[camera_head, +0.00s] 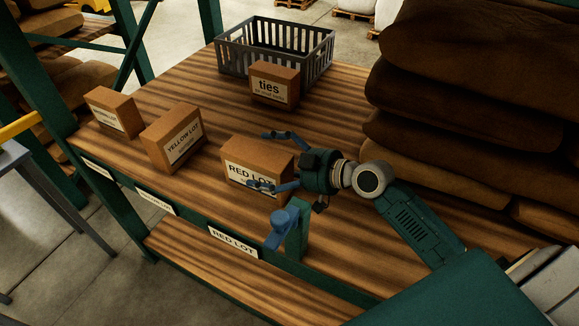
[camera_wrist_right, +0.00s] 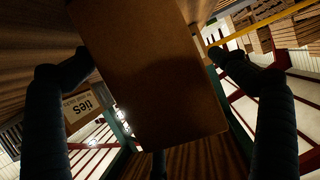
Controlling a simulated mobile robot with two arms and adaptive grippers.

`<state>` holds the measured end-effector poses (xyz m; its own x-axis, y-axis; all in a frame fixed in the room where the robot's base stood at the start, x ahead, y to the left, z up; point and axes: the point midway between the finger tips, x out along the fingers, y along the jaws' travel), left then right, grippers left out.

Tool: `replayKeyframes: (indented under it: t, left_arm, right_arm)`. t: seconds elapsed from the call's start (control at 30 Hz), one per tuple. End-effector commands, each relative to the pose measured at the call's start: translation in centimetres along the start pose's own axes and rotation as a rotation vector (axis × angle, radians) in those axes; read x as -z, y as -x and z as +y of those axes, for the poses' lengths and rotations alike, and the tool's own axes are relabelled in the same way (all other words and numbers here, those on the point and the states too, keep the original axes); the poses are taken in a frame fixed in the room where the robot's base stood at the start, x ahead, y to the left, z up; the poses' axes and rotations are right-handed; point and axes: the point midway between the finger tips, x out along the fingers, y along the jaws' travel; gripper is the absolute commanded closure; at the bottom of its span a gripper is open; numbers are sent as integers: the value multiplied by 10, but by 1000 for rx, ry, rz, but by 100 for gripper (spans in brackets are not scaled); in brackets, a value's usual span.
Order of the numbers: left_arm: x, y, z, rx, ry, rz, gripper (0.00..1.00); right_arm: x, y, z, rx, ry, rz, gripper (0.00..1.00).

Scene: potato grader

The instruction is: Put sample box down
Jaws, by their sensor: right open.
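The red lot sample box (camera_head: 251,172), brown cardboard with a white "RED LOT" label, sits upright on the wooden table (camera_head: 200,205) near its front edge, behind the "RED LOT" edge label (camera_head: 233,242). My right gripper (camera_head: 258,160) reaches in from the right, with one finger at the box's far side and one at its near side. In the right wrist view, the box (camera_wrist_right: 150,75) fills the middle between the two spread fingers (camera_wrist_right: 155,75). A gap shows beside the right finger; contact at the left finger is unclear. My left gripper is not in view.
A yellow lot box (camera_head: 172,138) and another labelled box (camera_head: 113,112) stand to the left. A ties box (camera_head: 274,85) stands before a grey crate (camera_head: 325,55). Stacked brown sacks (camera_head: 470,120) crowd the right. A blue-topped green post (camera_head: 295,230) rises at the front edge.

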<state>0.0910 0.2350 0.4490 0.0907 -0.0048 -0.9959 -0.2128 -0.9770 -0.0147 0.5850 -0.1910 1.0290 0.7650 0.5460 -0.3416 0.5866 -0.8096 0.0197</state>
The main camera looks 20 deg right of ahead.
Motion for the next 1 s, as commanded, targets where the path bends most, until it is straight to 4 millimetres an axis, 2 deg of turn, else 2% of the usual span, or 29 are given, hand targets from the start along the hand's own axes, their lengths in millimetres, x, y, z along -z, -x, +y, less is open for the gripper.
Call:
replayKeyframes:
  t: [0.03, 0.2, 0.4, 0.6, 1.0]
  left_arm:
    - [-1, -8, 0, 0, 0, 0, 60]
    - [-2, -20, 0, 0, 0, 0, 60]
    - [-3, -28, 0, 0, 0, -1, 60]
    - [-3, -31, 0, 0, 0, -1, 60]
    - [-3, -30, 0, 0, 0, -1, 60]
  right_arm:
    - [-5, 11, -1, 1, 5, -4, 3]
    - [-6, 50, 0, 0, 3, -5, 3]
    - [-3, 81, 0, 1, 0, -1, 3]
    - [-1, 94, -1, 2, 0, 0, 3]
    - [0, 95, -1, 2, 1, 1, 3]
